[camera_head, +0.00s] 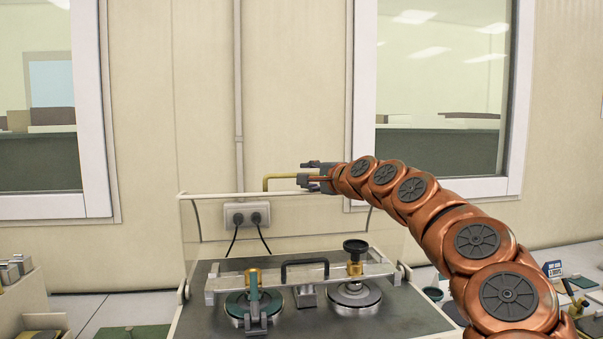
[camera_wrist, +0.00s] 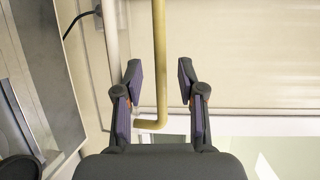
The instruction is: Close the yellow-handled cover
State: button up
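The cover (camera_head: 300,218) is a clear panel that stands raised at the back of the test machine. Its yellow handle (camera_head: 280,178) is a bent bar at the cover's top edge. In the wrist view the yellow handle (camera_wrist: 160,60) runs down between my two fingers and ends in a bend near the palm. My gripper (camera_head: 308,171) is at the right end of the handle, and its fingers are spread. The wrist view shows my gripper (camera_wrist: 158,85) open around the handle, with gaps between the bar and both fingers.
The machine's dark top (camera_head: 390,318) carries a metal crossbar (camera_head: 232,281) with a black handle and two round clamps. A wall socket (camera_head: 247,215) with two plugs shows through the cover. Trays and small items lie at both sides.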

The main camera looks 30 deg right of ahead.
jog(key=shift+w+f+p, duration=0.15)
jog(key=shift+w+p, duration=0.25)
jog(key=shift+w, duration=1.4)
grip_shut()
